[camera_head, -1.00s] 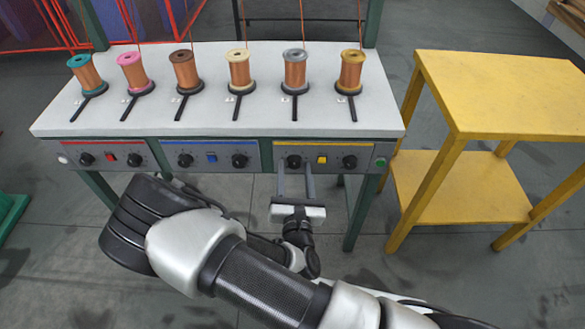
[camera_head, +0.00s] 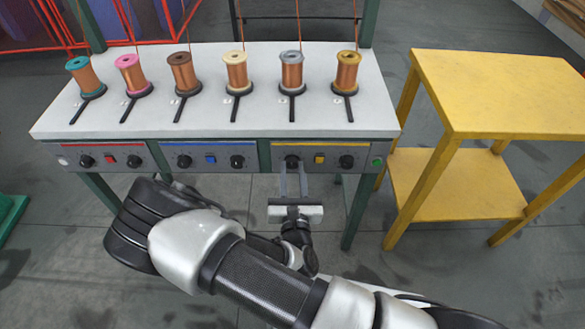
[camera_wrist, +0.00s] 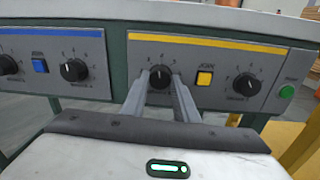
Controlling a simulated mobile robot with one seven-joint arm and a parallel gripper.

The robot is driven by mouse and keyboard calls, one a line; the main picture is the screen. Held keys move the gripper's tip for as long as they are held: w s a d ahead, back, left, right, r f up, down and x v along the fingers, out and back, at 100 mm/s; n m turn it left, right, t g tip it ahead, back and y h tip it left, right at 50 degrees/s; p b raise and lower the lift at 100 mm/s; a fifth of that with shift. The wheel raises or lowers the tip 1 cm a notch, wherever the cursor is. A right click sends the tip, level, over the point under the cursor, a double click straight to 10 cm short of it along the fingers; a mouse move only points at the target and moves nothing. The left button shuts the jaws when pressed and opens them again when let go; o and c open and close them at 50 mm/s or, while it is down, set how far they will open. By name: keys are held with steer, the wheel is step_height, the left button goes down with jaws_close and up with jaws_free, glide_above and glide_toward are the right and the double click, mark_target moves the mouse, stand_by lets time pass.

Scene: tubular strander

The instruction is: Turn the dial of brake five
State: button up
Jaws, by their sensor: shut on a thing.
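The dial of brake five is the black left knob (camera_head: 292,162) on the yellow-striped panel; it also shows in the wrist view (camera_wrist: 160,73). My gripper (camera_head: 293,175) reaches it from the front. In the wrist view, my two grey fingers (camera_wrist: 160,88) stand at the left and right sides of the knob and are shut on it. The fingers partly hide the knob's sides and the scale marks around it. Marks above the knob show, but its exact setting is too small to tell.
A yellow button (camera_wrist: 204,78) sits close right of the held dial, with another black dial (camera_wrist: 247,84) and a green button (camera_wrist: 287,92) beyond. Blue- and red-striped panels lie left. Several spools stand on the white top (camera_head: 215,125). A yellow table (camera_head: 490,90) stands right.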

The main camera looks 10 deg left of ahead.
steer(key=n+p, duration=0.2)
steer(key=shift+r+n+p, duration=0.25)
steer(key=shift+n+p, duration=0.05)
steer(key=shift+p, duration=0.05)
steer(key=n+p, duration=0.2)
steer(key=n, duration=0.1)
steer(key=shift+p, duration=0.4)
steer(key=n+p, duration=0.1)
steer(key=n, duration=0.2)
steer(key=n+p, duration=0.2)
steer(key=n, duration=0.1)
steer(key=shift+f+n+g+h, duration=0.1)
steer(key=shift+n+g+h, duration=0.2)
steer(key=shift+h, duration=0.1)
steer(key=n, duration=0.5)
steer(key=shift+p, duration=0.4)
steer(key=shift+n+h, duration=0.3)
steer(key=shift+n, duration=1.9)
steer(key=o, duration=1.1)
steer(key=shift+c, duration=0.2)
